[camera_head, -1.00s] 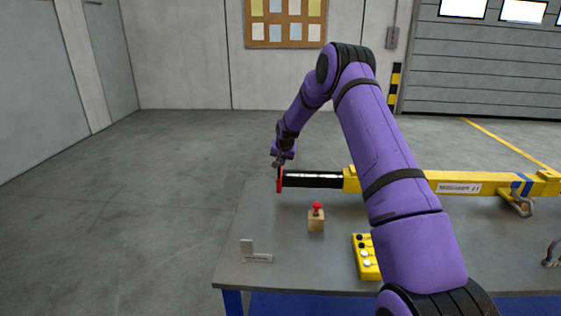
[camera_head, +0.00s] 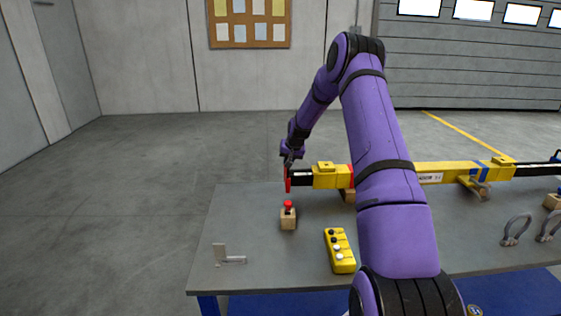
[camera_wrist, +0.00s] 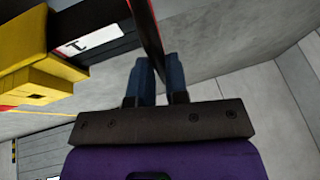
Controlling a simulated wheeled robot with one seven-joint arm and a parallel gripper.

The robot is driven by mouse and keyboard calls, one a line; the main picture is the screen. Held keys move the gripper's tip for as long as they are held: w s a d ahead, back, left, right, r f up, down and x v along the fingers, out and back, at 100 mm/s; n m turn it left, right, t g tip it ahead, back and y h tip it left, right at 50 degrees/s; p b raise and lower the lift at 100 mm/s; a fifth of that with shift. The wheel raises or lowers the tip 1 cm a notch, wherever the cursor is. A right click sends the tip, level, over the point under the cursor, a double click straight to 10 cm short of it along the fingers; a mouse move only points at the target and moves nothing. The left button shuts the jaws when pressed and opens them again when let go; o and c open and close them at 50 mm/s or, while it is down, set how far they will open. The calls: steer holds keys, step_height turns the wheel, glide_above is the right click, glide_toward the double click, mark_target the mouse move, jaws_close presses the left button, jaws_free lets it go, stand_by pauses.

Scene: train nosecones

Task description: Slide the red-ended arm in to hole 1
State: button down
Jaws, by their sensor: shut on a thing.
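The black sliding arm (camera_head: 302,178) with its red end plate (camera_head: 288,181) sticks out of the left end of the yellow beam (camera_head: 330,178). Only a short black length shows between plate and beam. My gripper (camera_head: 289,162) is shut on the upper part of the red end plate. In the wrist view, my gripper's fingers (camera_wrist: 158,66) sit on either side of the red end plate (camera_wrist: 146,28). The black arm there (camera_wrist: 115,38) carries a white label with a dark mark and enters the yellow beam (camera_wrist: 25,55).
On the grey table (camera_head: 260,270) stand a wooden block with a red knob (camera_head: 288,217), a yellow push-button box (camera_head: 340,252) and a grey angled bracket (camera_head: 227,257). Metal shackles (camera_head: 515,230) lie at the right. My arm hides part of the beam.

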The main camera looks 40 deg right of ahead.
steer(key=shift+s+d+f, duration=0.1)
steer(key=shift+s+d, duration=0.15)
steer(key=shift+d, duration=0.05)
steer(key=c, duration=1.1)
jaws_free()
steer(key=shift+a+r, duration=0.1)
steer(key=shift+r, duration=0.25)
steer(key=v, duration=1)
steer(key=shift+s+r, duration=0.1)
